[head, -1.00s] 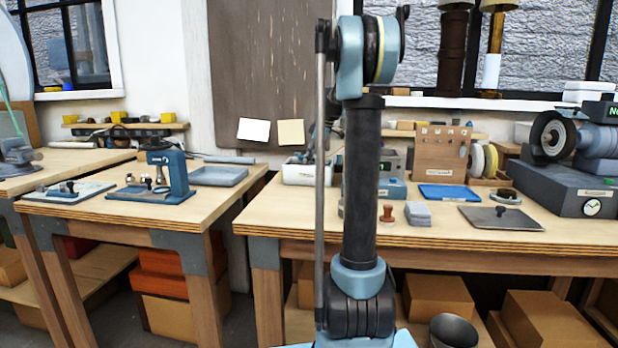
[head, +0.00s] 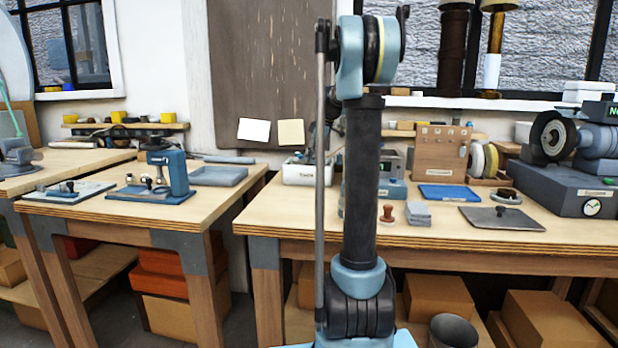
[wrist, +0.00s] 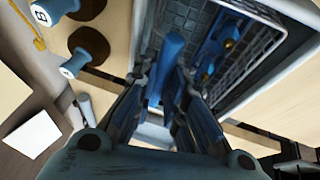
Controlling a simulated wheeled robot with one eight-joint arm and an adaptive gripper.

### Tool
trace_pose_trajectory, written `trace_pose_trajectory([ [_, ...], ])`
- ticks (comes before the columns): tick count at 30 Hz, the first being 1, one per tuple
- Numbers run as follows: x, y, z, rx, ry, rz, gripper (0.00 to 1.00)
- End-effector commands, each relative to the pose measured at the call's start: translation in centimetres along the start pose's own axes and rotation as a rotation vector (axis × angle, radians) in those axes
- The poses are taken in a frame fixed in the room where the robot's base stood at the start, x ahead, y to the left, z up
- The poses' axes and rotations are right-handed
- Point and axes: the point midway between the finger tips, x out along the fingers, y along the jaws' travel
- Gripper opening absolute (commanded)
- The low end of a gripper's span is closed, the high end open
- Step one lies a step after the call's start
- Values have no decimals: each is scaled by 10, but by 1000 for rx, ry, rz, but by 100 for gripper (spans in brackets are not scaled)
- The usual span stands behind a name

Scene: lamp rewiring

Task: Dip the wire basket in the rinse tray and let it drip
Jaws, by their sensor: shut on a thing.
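In the wrist view my gripper (wrist: 168,84) is shut on an upright blue handle (wrist: 172,48). The handle appears to belong to the dark wire basket (wrist: 262,42), whose mesh shows beyond my fingers. A pale-rimmed container (wrist: 292,68) surrounds the mesh, and blue pieces lie inside. I cannot tell how high the basket sits in it. In the head view a white labelled bin (head: 298,172) stands at the bench's left end, partly hidden by my arm. My gripper is mostly hidden there. I cannot tell for certain which container is the rinse tray.
On the right bench are a blue mat (head: 449,193), a red-brown stamp (head: 387,213), a grey plate (head: 502,218) and a grinder (head: 553,137). A blue press (head: 170,175) stands on the left table.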

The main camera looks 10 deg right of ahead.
Motion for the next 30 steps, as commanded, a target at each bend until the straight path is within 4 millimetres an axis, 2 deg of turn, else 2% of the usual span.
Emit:
trace_pose_trajectory([
  [30, -60, 12, -25, 0, 0, 0, 0],
])
